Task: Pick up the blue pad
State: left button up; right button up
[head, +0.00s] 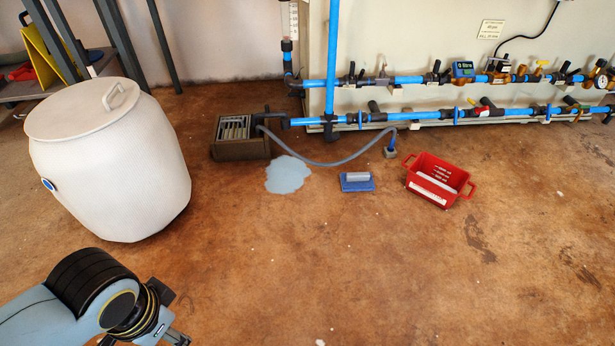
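The blue pad (350,187) lies flat on the brown floor, right of the middle of the head view. It has a grey block-like handle on top. My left arm comes in at the bottom left. Part of my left gripper (176,337) shows at the bottom edge, far to the left of the pad and nearer to me, touching nothing that I can see. Its fingertips are cut off, so its opening is hidden. My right gripper is out of view.
A pale blue puddle (287,174) lies left of the pad. A red tub (438,181) stands to its right. A grey hose (335,163) runs behind it from a drain box (240,150). A large white drum (110,165) stands left. Blue pipes (435,115) line the wall. The front floor is clear.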

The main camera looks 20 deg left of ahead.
aim_at(351, 182)
jog(key=i+j, duration=0.1)
jog(key=i, duration=0.35)
jog(key=i+j, duration=0.15)
jog(key=i, duration=0.3)
jog(key=i+j+z, duration=0.1)
jog(key=i, duration=0.3)
jog(key=i+j, duration=0.15)
jog(key=i, duration=0.3)
